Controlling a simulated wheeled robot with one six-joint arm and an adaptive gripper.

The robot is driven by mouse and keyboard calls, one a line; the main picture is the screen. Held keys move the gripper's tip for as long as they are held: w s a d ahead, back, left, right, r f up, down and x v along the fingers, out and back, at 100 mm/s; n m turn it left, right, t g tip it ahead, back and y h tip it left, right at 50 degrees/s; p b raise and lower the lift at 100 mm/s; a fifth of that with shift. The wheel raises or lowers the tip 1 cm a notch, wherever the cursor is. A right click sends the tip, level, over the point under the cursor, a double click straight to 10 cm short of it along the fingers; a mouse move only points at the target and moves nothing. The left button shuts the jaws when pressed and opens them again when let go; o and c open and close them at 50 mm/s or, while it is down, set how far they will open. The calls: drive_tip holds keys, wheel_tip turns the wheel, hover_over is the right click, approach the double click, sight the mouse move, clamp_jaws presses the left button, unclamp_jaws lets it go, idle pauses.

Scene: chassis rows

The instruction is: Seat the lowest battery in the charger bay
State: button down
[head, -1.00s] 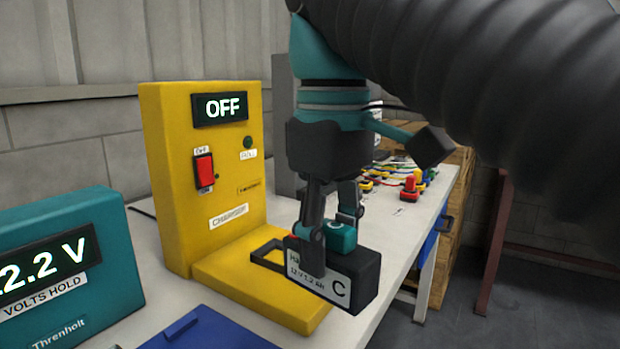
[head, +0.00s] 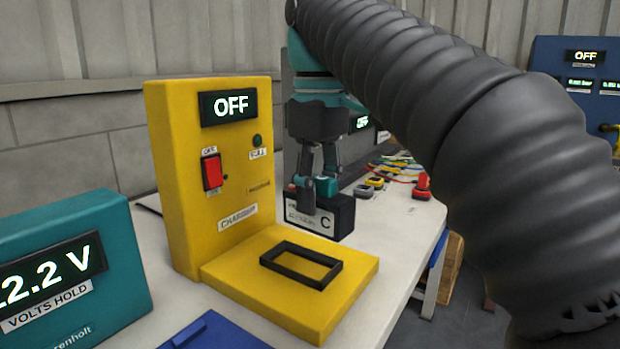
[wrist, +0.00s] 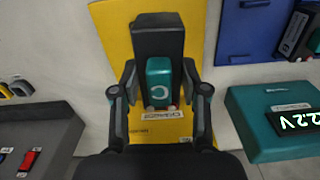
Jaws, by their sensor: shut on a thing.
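My gripper (head: 318,188) is shut on a black battery labelled C (head: 335,212) with a teal top. It holds the battery upright in the air, behind the charger bay as the head view shows it. The charger bay (head: 327,281) is a black rectangular frame on the base of the yellow charger (head: 225,165); it looks empty. The charger's display reads OFF and it has a red switch (head: 212,171). In the wrist view the battery (wrist: 158,40) sits between the fingers, with the yellow charger behind it; the bay is hidden there.
A teal voltage meter (head: 75,270) reading 2.2 V, its left edge cut off, stands left of the charger. A blue tray (head: 215,335) lies at the front. Coloured clips and leads (head: 385,175) lie farther back on the table (head: 400,225).

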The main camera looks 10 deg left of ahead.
drive_tip(key=shift+n, duration=0.4)
drive_tip(key=w+a, duration=0.3)
drive_tip(key=shift+w+a+f, duration=0.1)
drive_tip(key=shift+a+f, duration=0.1)
drive_tip(key=shift+f, duration=2.5)
drive_tip(key=shift+f+b, duration=1.05)
drive_tip(key=shift+p, duration=0.6)
drive_tip(key=shift+f+b, duration=0.6)
drive_tip(key=shift+f, duration=0.4)
drive_tip(key=c, duration=0.5)
unclamp_jaws()
